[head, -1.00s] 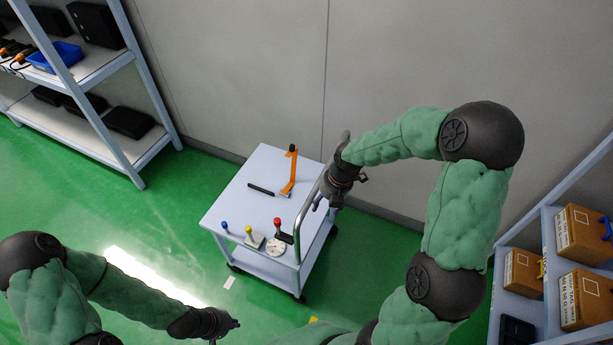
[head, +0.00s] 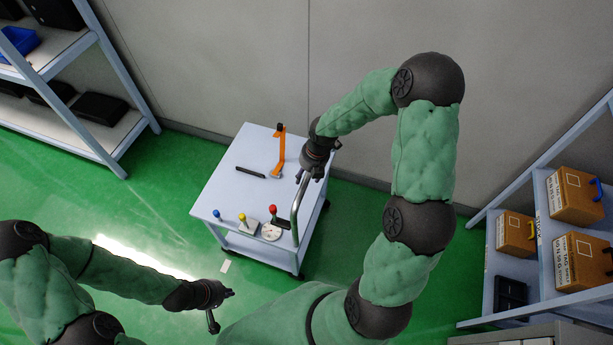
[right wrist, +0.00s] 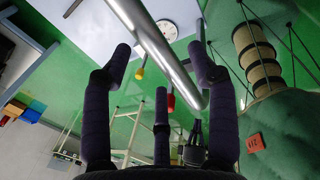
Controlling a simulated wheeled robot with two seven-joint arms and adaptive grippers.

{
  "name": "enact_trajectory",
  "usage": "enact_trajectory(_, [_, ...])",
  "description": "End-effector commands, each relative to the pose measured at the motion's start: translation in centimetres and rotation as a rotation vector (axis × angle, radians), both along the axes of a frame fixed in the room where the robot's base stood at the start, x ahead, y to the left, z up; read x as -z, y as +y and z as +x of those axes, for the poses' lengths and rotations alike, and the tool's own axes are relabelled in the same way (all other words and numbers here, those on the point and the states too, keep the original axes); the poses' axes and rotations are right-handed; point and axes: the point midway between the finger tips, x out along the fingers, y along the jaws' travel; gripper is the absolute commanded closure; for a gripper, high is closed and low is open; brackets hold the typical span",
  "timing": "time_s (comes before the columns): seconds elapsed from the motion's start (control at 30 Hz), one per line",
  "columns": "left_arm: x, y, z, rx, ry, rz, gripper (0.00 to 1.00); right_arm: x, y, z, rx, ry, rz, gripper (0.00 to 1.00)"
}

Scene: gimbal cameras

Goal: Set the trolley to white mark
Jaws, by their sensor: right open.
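A small white mark (head: 225,266) lies on the green floor just in front of the trolley's near left side. My right gripper (head: 313,172) is at the far end of the handle. In the right wrist view its fingers (right wrist: 165,75) are spread, and the handle bar (right wrist: 150,45) runs slantwise past them, not clamped.
On the trolley top are an orange-handled tool (head: 279,152), a black bar (head: 251,172), coloured knobs and a round dial (head: 271,231). A shelf (head: 90,130) stands left; another with boxes (head: 574,196) stands right. Open floor lies left of the trolley.

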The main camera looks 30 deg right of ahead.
Motion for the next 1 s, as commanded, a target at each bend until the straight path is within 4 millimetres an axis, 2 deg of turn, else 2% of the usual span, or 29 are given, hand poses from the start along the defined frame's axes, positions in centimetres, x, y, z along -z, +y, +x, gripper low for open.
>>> enact_trajectory(0.13, [0.34, 0.00, 0.01, 0.000, 0.000, 0.000, 1.00, 1.28, 0.16, 0.19, 0.000, 0.000, 0.000, 0.41])
enact_trajectory(0.47, [0.35, 0.01, 0.02, 0.000, 0.000, 0.000, 1.00, 1.55, 0.21, 0.28, 0.000, -0.001, 0.000, 0.41])
enact_trajectory(0.5, [0.35, 0.01, 0.02, 0.000, 0.000, 0.000, 1.00, 1.55, 0.21, 0.28, 0.000, -0.001, 0.000, 0.44])
enact_trajectory(0.7, [0.36, 0.00, 0.03, 0.000, 0.000, 0.000, 1.00, 1.55, 0.21, 0.27, 0.000, -0.001, 0.001, 1.00])
enact_trajectory(1.0, [0.32, 0.01, 0.02, 0.000, 0.000, 0.000, 1.00, 1.55, 0.71, 0.79, -0.001, -0.001, 0.000, 1.00])
